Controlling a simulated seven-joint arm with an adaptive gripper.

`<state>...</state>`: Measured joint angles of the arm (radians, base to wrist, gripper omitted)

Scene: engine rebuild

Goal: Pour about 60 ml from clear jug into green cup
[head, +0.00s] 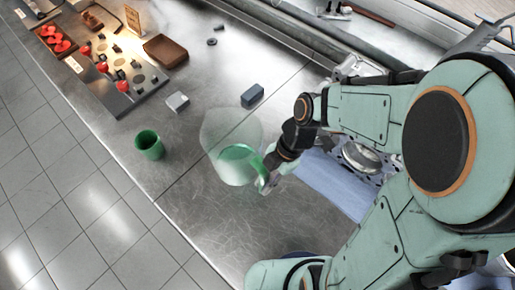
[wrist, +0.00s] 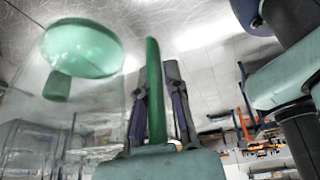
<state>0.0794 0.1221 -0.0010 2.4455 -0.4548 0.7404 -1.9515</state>
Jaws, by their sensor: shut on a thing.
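The clear jug (head: 228,130) is see-through, with green liquid (head: 238,166) low inside and a green handle on its right. My gripper (head: 265,178) is shut on that handle. In the wrist view the handle (wrist: 155,88) stands between my two fingers (wrist: 158,105), and the liquid surface (wrist: 83,48) shows as a pale green oval. The green cup (head: 149,145) stands upright on the bench, left of the jug and apart from it. A green shape, likely the cup (wrist: 57,86), shows through the jug. I cannot tell whether the jug touches the bench, or what the cup holds.
Behind the jug are a blue-grey block (head: 252,96) and a light grey block (head: 177,102). A dark parts tray (head: 122,101) and a brown bin (head: 166,50) stand farther back. A blue cloth (head: 325,180) with engine parts lies right. Bench between jug and cup is clear.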

